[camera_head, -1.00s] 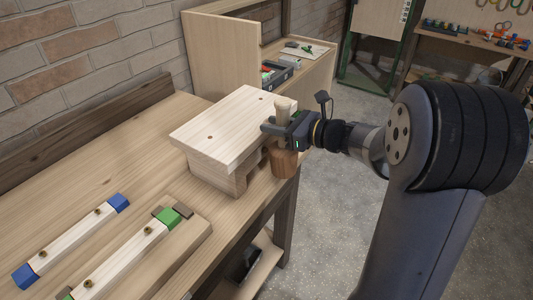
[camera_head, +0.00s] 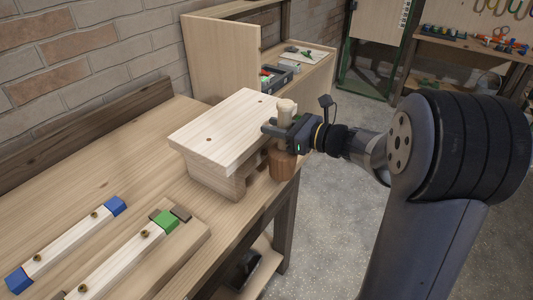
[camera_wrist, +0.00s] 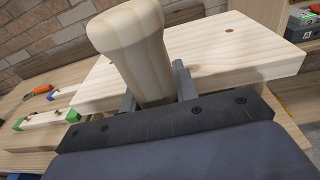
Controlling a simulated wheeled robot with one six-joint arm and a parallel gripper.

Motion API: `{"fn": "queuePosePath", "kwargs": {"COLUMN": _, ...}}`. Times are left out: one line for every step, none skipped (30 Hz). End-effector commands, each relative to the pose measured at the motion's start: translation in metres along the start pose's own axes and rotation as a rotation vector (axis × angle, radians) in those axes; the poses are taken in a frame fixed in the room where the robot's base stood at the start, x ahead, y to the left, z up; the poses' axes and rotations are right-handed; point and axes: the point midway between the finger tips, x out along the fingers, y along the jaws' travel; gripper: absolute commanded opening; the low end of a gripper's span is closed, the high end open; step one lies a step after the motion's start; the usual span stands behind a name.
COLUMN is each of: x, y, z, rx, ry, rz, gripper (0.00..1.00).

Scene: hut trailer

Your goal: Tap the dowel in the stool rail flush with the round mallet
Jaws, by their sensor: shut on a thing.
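My gripper (camera_head: 283,131) is shut on the pale handle of the round mallet (camera_head: 287,108). The mallet is roughly upright, with its brown round head hanging below the gripper, beside the right end of the stool (camera_head: 222,130). The handle also fills the middle of the wrist view (camera_wrist: 135,50), between the fingers; the head is hidden there. Two pale rails lie on the bench at left: one with blue ends (camera_head: 72,238), one with a green end (camera_head: 118,265). Each shows small round brass-coloured spots on top. I cannot tell whether a dowel stands proud in either.
The wooden bench (camera_head: 105,180) runs along a brick wall, with bare top left of the stool. Its front edge drops to the floor (camera_head: 330,240) at right. A grey toolbox (camera_head: 277,75) stands on a unit behind. An orange-handled tool (camera_wrist: 38,90) lies beyond the rails.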

Motion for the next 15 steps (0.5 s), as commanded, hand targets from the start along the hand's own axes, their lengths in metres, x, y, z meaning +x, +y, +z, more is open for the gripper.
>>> {"fn": "queuePosePath", "kwargs": {"x": 0.000, "y": -0.001, "z": 0.001, "rx": 0.000, "ry": -0.001, "rz": -0.002, "gripper": 0.00}}
{"fn": "queuePosePath", "kwargs": {"x": 0.000, "y": -0.002, "z": 0.001, "rx": 0.000, "ry": -0.001, "rz": -0.003, "gripper": 0.00}}
{"fn": "queuePosePath", "kwargs": {"x": 0.000, "y": -0.002, "z": 0.001, "rx": 0.000, "ry": -0.001, "rz": -0.003, "gripper": 0.00}}
{"fn": "queuePosePath", "kwargs": {"x": 0.000, "y": -0.002, "z": 0.001, "rx": 0.000, "ry": -0.001, "rz": -0.003, "gripper": 0.00}}
{"fn": "queuePosePath", "kwargs": {"x": 0.000, "y": -0.002, "z": 0.001, "rx": 0.000, "ry": -0.001, "rz": -0.003, "gripper": 0.00}}
{"fn": "queuePosePath", "kwargs": {"x": 0.000, "y": -0.002, "z": 0.001, "rx": 0.000, "ry": -0.001, "rz": -0.003, "gripper": 0.00}}
{"fn": "queuePosePath", "kwargs": {"x": 0.000, "y": -0.002, "z": 0.001, "rx": 0.000, "ry": -0.001, "rz": -0.003, "gripper": 0.00}}
{"fn": "queuePosePath", "kwargs": {"x": 0.000, "y": -0.002, "z": 0.001, "rx": 0.000, "ry": -0.001, "rz": -0.003, "gripper": 0.00}}
{"fn": "queuePosePath", "kwargs": {"x": 0.003, "y": -0.002, "z": 0.001, "rx": 0.000, "ry": -0.001, "rz": -0.002, "gripper": 0.00}}
{"fn": "queuePosePath", "kwargs": {"x": 0.007, "y": -0.002, "z": 0.001, "rx": 0.000, "ry": -0.001, "rz": -0.001, "gripper": 0.00}}
{"fn": "queuePosePath", "kwargs": {"x": 0.012, "y": -0.002, "z": 0.002, "rx": 0.000, "ry": 0.000, "rz": -0.001, "gripper": 0.00}}
{"fn": "queuePosePath", "kwargs": {"x": 0.021, "y": -0.001, "z": 0.002, "rx": 0.000, "ry": 0.000, "rz": 0.003, "gripper": 0.00}}
{"fn": "queuePosePath", "kwargs": {"x": 0.018, "y": -0.002, "z": 0.002, "rx": 0.000, "ry": 0.000, "rz": -0.002, "gripper": 0.00}}
{"fn": "queuePosePath", "kwargs": {"x": 0.017, "y": -0.003, "z": 0.002, "rx": 0.000, "ry": 0.000, "rz": -0.002, "gripper": 0.00}}
{"fn": "queuePosePath", "kwargs": {"x": 0.017, "y": -0.003, "z": 0.002, "rx": 0.000, "ry": 0.000, "rz": -0.003, "gripper": 0.00}}
